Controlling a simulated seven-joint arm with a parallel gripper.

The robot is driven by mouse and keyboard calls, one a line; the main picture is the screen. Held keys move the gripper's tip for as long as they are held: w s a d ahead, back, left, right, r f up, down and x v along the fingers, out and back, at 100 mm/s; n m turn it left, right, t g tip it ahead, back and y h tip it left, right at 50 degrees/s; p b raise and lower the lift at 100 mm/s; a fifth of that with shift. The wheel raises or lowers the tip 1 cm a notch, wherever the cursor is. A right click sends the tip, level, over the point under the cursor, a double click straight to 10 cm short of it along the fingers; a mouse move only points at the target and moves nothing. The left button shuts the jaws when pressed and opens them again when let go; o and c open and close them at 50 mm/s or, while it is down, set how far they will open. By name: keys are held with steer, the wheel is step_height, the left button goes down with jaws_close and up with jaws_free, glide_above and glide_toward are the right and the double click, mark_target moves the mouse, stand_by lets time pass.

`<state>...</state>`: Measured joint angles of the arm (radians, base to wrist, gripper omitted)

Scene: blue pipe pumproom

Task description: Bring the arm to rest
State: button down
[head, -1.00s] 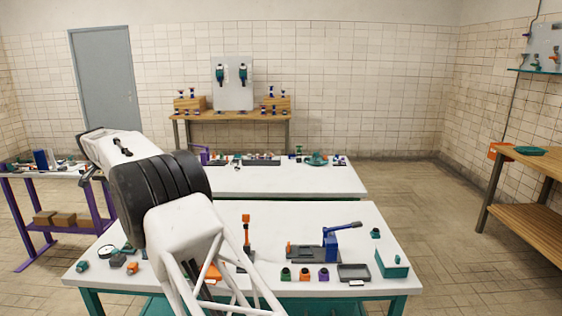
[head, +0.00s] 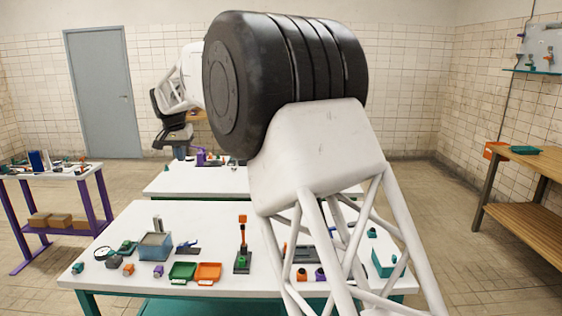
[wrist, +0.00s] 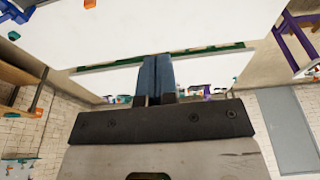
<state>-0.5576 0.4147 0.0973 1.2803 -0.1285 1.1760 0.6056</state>
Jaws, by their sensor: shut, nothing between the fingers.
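My gripper (head: 180,152) shows in the head view left of the middle, at the end of my raised arm. It hangs in the air in front of the far white table (head: 195,182), with its fingers pointing down. In the wrist view, the two blue-grey fingers of my gripper (wrist: 156,80) lie side by side with nothing held between them.
The near table holds a blue-grey bin (head: 155,246), a green tray (head: 183,271), an orange tray (head: 207,272) and an upright orange-topped tool (head: 242,250). A purple-legged table (head: 50,178) stands left, a wooden bench (head: 525,190) right. A grey door (head: 101,92) is behind.

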steer(key=s+d+r, duration=0.1)
steer(key=s+d, duration=0.7)
steer(key=d, duration=0.4)
steer(key=s+d+r, duration=0.2)
steer(key=s+d, duration=0.5)
steer(key=d, duration=0.4)
steer(key=s+d+r, duration=0.1)
steer(key=s+d, duration=0.7)
steer(key=d, duration=0.4)
steer(key=s+d+f, duration=0.4)
steer(key=s+d, duration=0.1)
steer(key=s, duration=0.6)
steer(key=s+d+f, duration=0.5)
steer(key=s+d, duration=0.1)
steer(key=s, duration=0.5)
steer(key=s+d+f, duration=0.5)
steer(key=s, duration=0.6)
steer(key=shift+d, duration=0.15)
